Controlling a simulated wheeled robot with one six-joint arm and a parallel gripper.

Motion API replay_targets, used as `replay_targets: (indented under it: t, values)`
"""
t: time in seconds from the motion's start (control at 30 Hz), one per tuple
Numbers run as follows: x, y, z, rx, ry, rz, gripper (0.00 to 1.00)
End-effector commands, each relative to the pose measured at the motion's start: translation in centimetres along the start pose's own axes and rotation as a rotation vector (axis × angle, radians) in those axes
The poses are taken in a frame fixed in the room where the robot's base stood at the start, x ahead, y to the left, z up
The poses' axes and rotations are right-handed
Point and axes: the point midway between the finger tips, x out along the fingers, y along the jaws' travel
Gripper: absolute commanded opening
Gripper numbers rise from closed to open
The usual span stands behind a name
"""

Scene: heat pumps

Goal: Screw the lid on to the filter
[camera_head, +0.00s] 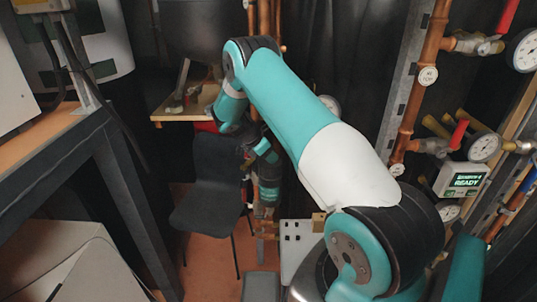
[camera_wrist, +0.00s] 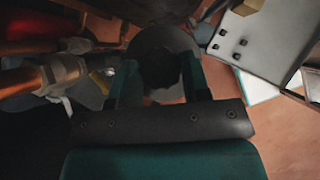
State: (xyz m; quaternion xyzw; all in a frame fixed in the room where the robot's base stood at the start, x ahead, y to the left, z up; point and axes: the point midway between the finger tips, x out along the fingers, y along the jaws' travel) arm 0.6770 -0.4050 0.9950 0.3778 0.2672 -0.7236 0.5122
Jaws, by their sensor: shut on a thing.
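In the wrist view my gripper (camera_wrist: 160,82) has one finger on each side of a round grey piece with a dark centre (camera_wrist: 160,42), and it is shut on it. This piece looks like the lid, but the picture is dark. In the head view my gripper (camera_head: 266,205) points down at the end of my arm, near low copper pipework. The lid is too small to make out there. I cannot make out the filter for sure in either view; it may be hidden under the lid, and I cannot tell whether the two touch.
Copper pipes with fittings (camera_wrist: 45,77) run close on the left in the wrist view. A light panel with dark knobs (camera_wrist: 255,40) is at the right. In the head view a dark chair (camera_head: 210,190) stands left of my gripper, and gauges and valves line the right wall.

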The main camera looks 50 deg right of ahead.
Motion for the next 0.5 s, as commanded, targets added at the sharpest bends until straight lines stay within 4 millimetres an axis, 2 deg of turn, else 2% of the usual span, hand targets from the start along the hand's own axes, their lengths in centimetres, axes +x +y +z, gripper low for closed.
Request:
replay_targets:
  t: [0.37,0.5]
  values:
    - [0.21,-0.01,-0.15,0.001,0.0,-0.001,0.15]
    - [0.26,0.18,-0.2,0.092,0.0,-0.063,0.15]
